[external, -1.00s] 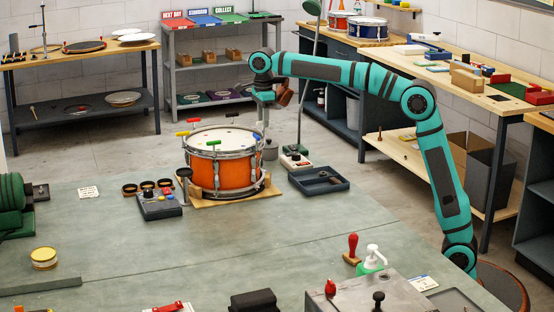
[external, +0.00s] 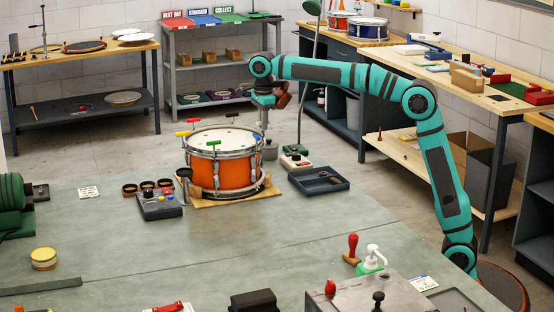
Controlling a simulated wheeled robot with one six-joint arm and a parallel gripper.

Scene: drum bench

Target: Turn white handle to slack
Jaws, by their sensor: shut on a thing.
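The orange drum (external: 222,176) stands on a wooden board on the green-grey bench. Coloured key handles stand around its rim: a red one (external: 183,134), a yellow one (external: 194,120), a green one (external: 213,142) and a black one (external: 232,114). I cannot make out a white handle clearly. My gripper (external: 264,128) points down at the drum's right rim, shut on a handle there. The fingers hide most of that handle, so its colour and turn angle cannot be told.
A dark tray (external: 319,179) and a small white-topped device (external: 295,161) lie right of the drum. A grey cup (external: 270,150) stands close behind my gripper. A control box (external: 159,204) and several rings (external: 147,187) lie to the left.

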